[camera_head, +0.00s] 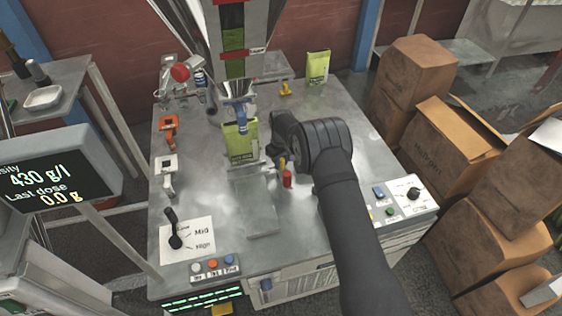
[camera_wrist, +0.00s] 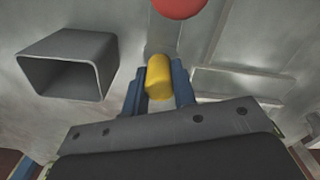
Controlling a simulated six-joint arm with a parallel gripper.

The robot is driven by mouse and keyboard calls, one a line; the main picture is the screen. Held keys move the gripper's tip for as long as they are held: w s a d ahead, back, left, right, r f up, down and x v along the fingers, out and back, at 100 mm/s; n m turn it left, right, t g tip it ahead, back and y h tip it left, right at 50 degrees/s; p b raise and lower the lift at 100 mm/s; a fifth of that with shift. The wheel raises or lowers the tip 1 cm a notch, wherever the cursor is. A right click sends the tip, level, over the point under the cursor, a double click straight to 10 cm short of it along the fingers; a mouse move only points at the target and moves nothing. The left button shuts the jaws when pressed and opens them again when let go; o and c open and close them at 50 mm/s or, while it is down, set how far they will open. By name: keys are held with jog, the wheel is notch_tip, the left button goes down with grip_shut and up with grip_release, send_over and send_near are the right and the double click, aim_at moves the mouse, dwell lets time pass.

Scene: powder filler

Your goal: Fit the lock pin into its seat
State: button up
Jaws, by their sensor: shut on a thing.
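My gripper (camera_wrist: 158,88) is over the right half of the metal table, and its blue fingers are closed on a yellow cylinder. This yellow cylinder (camera_wrist: 159,77), which looks like the lock pin, shows one rounded end between the fingers. In the head view, only a small yellow part of the pin (camera_head: 282,163) shows beside the dark wrist. A red cylinder (camera_head: 287,178) stands close by, and a red round top (camera_wrist: 179,6) shows ahead of the fingers in the wrist view. I cannot make out the pin's seat for certain.
A grey open rectangular tube (camera_wrist: 68,65) is left of the fingers in the wrist view. A green bag (camera_head: 240,141) hangs under the filler spout. A control panel (camera_head: 404,200) is at the right edge. A lever (camera_head: 174,230) is at front left. Cardboard boxes (camera_head: 455,140) stand at right.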

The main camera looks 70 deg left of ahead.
jog(key=o, duration=1.1)
jog(key=shift+c, duration=0.2)
notch_tip(320, 180, up, 17)
jog(key=shift+r, duration=0.15)
notch_tip(320, 180, down, 18)
jog(key=shift+r, duration=0.35)
